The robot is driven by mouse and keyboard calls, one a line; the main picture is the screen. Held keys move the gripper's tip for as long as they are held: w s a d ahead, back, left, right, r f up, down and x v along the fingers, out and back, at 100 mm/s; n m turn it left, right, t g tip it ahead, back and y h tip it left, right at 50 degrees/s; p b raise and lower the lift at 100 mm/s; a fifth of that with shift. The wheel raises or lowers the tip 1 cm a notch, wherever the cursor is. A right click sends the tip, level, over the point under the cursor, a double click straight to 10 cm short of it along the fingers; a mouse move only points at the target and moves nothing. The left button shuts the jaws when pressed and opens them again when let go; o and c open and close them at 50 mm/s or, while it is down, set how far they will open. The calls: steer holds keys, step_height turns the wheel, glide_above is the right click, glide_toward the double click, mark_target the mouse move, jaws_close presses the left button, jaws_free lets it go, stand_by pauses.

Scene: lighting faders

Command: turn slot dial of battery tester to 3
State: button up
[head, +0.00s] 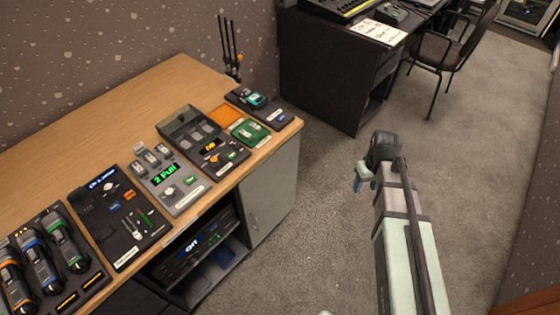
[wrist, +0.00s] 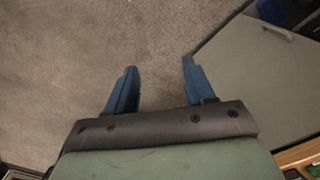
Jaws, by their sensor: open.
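The grey device with a green display reading "2 Full" (head: 168,178) looks like the battery tester. It sits on the wooden desk among other devices, with several small upright pieces along its back. A small round knob (head: 170,191) on its front part looks like the slot dial; its pointer is too small to read. My gripper (head: 362,178) hangs over the carpet, right of the desk and well apart from the tester. In the wrist view my gripper (wrist: 158,66) is open, its two blue fingers apart with only carpet between them. The tester is not in the wrist view.
A dark panel (head: 118,215) stands left of the tester, and a device with an orange display (head: 210,148) right of it. Handheld units (head: 35,262) fill the near left. The wooden desk (head: 95,125) is bare behind them. Grey carpet (head: 320,210) is open floor.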

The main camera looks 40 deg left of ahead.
steer(key=s+a+r+n, duration=0.2)
steer(key=s+a+r, duration=0.1)
steer(key=a, duration=0.5)
steer(key=s+a+r+n, duration=0.3)
steer(key=s+a, duration=0.1)
steer(key=a, duration=0.4)
step_height(320, 180, up, 16)
steer(key=f+n, duration=0.1)
steer(key=n, duration=1.1)
glide_above(169, 191)
step_height(169, 191, down, 13)
steer(key=shift+w+r, duration=0.1)
steer(key=shift+r, duration=0.1)
jaws_close()
